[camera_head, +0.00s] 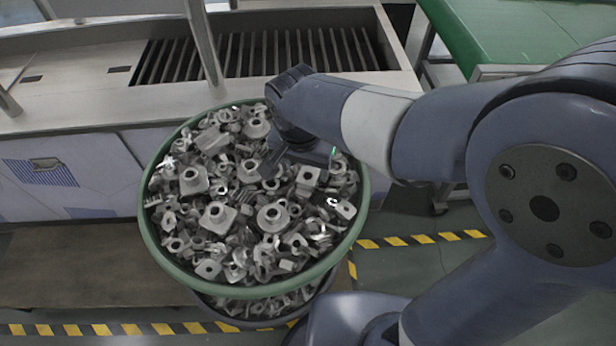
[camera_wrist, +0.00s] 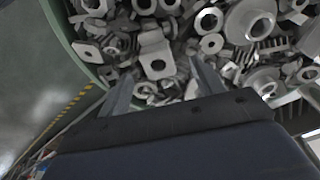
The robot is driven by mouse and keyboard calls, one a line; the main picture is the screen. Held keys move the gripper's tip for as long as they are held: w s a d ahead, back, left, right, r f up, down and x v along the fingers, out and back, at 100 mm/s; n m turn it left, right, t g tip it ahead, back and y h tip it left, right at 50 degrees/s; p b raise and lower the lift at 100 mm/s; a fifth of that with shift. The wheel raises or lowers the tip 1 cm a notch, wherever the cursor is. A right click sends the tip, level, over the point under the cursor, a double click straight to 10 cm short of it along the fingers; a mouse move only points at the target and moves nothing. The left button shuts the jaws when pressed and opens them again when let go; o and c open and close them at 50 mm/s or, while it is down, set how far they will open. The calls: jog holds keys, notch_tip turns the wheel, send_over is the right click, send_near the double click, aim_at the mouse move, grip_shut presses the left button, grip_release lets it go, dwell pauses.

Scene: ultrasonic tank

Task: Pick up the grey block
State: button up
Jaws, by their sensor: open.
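Many grey metal parts, several of them square blocks with a round boss or hole, lie heaped in a round green bin (camera_head: 157,248); I cannot tell which one the task means. One grey block (camera_head: 217,215) lies left of centre and another grey block (camera_head: 308,175) lies towards the right. My gripper (camera_head: 268,166) is over the back of the heap, its body hiding some parts. In the wrist view my gripper (camera_wrist: 160,75) has its two fingers apart. A holed grey block (camera_wrist: 155,52) shows in line with the gap, not clearly touched by either finger.
A metal sink counter with a slatted grate (camera_head: 255,52) stands behind the bin, with upright posts. A green-topped table (camera_head: 530,35) is at the back right.

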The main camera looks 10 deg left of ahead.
aim_at(308, 175)
jog(key=shift+w+d+f, duration=0.1)
jog(key=shift+w+f, duration=0.1)
jog(key=shift+f, duration=0.75)
jog(key=shift+w+d+f, duration=0.1)
jog(key=shift+w+f, duration=0.05)
jog(key=shift+f, duration=0.8)
jog(key=shift+c, duration=0.4)
jog(key=c, duration=1.1)
